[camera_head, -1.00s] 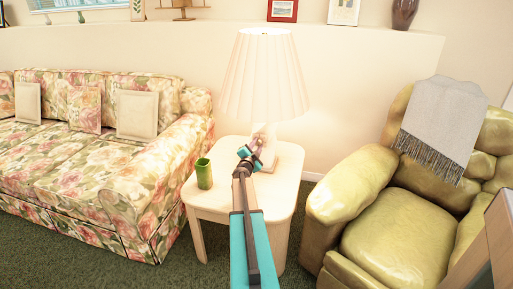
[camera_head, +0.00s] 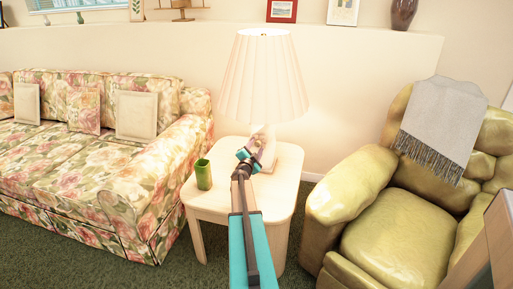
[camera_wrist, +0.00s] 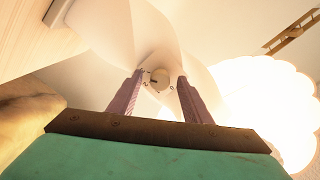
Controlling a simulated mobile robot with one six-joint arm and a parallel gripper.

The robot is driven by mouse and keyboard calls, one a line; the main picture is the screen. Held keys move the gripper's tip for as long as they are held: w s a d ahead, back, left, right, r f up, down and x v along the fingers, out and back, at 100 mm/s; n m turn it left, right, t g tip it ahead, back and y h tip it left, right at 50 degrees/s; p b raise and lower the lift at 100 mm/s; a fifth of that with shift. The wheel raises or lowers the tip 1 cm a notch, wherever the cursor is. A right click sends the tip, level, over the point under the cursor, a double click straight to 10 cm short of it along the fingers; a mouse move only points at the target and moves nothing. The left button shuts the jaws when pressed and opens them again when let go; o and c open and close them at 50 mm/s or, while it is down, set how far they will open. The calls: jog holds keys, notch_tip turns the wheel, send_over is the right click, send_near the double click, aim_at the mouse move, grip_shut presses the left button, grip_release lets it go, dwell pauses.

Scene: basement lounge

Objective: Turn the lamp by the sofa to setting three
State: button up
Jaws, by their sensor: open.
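The lamp with a pleated shade (camera_head: 264,78) stands lit on a pale side table (camera_head: 286,178) by the flowered sofa. In the wrist view its pale base (camera_wrist: 113,27) carries a small round knob (camera_wrist: 159,77) with marks around it; the marks are too small to read. My gripper (camera_wrist: 159,84) is open, one finger on each side of the knob in the picture. I cannot tell whether the fingers touch the knob. In the head view my arm reaches over the table to the lamp base and hides part of it.
A green cup (camera_head: 204,174) stands on the table left of my arm. The flowered sofa (camera_head: 140,190) is to the left, and an olive armchair (camera_head: 395,225) with a grey throw (camera_head: 441,128) is to the right. The glowing shade (camera_wrist: 268,108) fills the wrist view's right side.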

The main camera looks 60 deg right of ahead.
jog(key=v, duration=1.2)
jog(key=shift+s+a, duration=0.2)
jog(key=shift+a, duration=0.15)
dwell(0.4)
